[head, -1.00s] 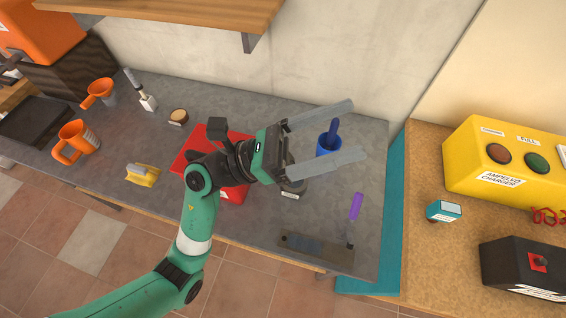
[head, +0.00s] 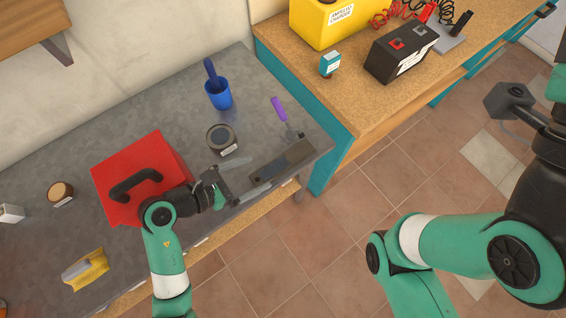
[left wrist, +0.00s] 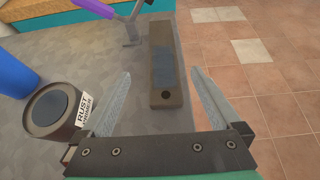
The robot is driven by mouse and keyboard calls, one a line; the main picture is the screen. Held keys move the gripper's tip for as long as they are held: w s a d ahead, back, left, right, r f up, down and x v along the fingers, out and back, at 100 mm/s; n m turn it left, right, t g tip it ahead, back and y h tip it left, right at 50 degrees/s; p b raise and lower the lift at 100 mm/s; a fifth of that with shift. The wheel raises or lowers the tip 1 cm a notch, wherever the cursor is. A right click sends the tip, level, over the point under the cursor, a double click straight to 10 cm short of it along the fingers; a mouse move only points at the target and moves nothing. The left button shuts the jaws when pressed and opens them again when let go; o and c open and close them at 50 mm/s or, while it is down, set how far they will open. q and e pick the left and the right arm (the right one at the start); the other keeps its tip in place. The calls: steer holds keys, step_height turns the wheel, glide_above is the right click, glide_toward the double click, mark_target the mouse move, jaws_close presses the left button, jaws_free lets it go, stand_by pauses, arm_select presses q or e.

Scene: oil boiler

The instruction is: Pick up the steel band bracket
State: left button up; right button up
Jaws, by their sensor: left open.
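The steel band bracket looks to be the long flat brown-grey bar (head: 282,162) with a darker band in its middle, lying near the right front edge of the grey worktop. In the left wrist view the bar (left wrist: 165,80) points away from me, with a dark hole at its near end. My left gripper (head: 252,176) is open just left of the bar's near end in the head view. In the left wrist view its two fingers (left wrist: 162,76) stand to either side of the bar's near end, apart from it.
A rust primer tin (head: 222,138) stands close to the left finger; it also shows in the left wrist view (left wrist: 52,112). A purple-handled tool (head: 280,108) lies just behind the bar. A blue cup (head: 218,94) and red toolbox (head: 125,165) stand further left. Tiled floor lies beyond the edge.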

mark_target(278, 166)
arm_select(q)
steer(key=x, duration=0.4)
steer(key=b+x, duration=0.1)
steer(key=x, duration=0.1)
steer(key=b+x, duration=0.1)
steer(key=x, duration=0.1)
steer(key=shift+s+d+f, duration=0.1)
steer(key=shift+s+d, duration=0.1)
steer(key=shift+d, duration=0.05)
jaws_close()
